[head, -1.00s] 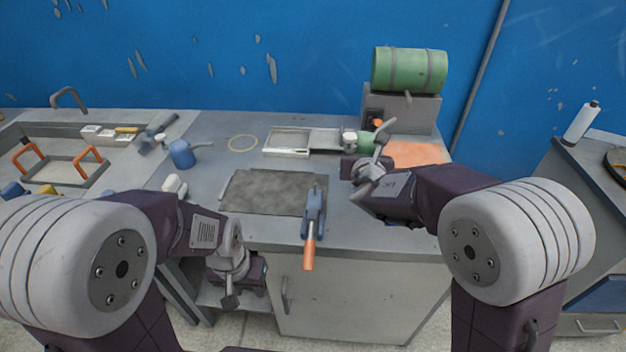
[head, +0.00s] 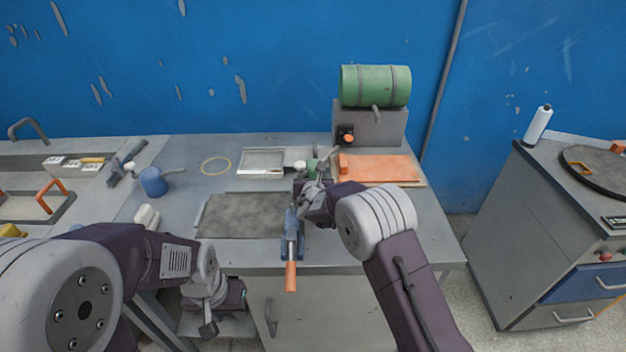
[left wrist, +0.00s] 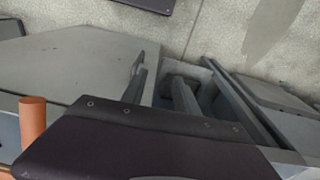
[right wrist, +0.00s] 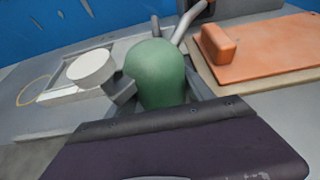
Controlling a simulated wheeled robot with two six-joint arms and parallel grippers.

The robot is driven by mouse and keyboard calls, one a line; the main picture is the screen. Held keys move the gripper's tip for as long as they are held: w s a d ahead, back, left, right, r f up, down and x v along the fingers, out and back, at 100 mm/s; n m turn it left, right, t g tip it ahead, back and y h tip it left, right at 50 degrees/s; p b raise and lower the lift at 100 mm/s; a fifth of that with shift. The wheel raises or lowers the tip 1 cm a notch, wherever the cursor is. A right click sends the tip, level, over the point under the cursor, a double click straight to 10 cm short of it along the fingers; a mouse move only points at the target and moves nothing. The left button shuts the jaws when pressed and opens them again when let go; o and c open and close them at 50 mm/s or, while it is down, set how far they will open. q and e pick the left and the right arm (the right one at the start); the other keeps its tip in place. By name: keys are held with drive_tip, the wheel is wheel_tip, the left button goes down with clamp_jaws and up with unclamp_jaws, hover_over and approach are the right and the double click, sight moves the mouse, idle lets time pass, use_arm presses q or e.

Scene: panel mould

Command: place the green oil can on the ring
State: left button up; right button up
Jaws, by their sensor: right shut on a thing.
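The green oil can (right wrist: 157,72) is between the fingers of my right gripper, which is shut on it. In the head view the can (head: 312,166) shows only in part behind my right gripper (head: 308,183), over the bench near the grey tray's right end. The ring, a thin yellowish outline (head: 216,166), lies flat on the bench to the left of the can, and nothing stands on it. Part of the ring (right wrist: 33,90) also shows in the right wrist view. My left gripper (head: 208,322) hangs low in front of the bench; its jaw opening is unclear.
A blue oil can (head: 153,182) stands left of the ring. A grey tray (head: 262,162) lies between ring and green can. An orange board (head: 385,169) is at right, below a green drum (head: 375,86). A clamp with orange handle (head: 291,275) sits at the front edge.

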drive_tip(key=shift+f, duration=0.15)
drive_tip(key=o, duration=1.7)
drive_tip(key=shift+o, duration=0.2)
